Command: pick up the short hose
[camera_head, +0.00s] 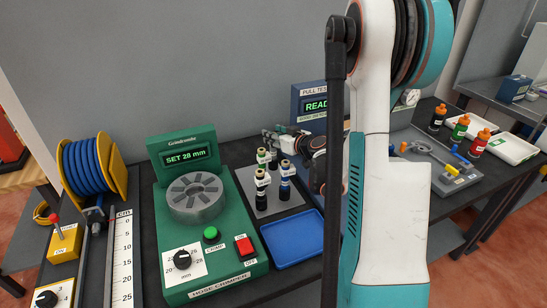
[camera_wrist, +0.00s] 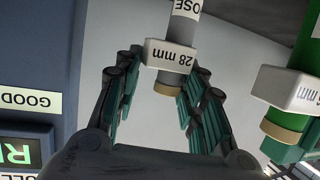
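In the wrist view, a grey cylindrical piece (camera_wrist: 187,9) carries a cut-off label reading "OSE". A white collar marked "28 mm" (camera_wrist: 172,56) and a tan ring sit at its lower end. It may be the short hose; I cannot tell for sure. My gripper (camera_wrist: 158,92) is open, its two fingers on either side of this piece, with gaps to both. In the head view my gripper (camera_head: 297,140) is by the pull tester, partly hidden by my arm. Several small labelled pieces (camera_head: 262,180) stand upright on a grey plate (camera_head: 268,208).
The pull tester (camera_head: 307,104) stands behind. The green hose crimper (camera_head: 205,255), blue tray (camera_head: 292,240) and blue hose reel (camera_head: 84,165) are to the left. Several bottles (camera_head: 461,126) stand at right.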

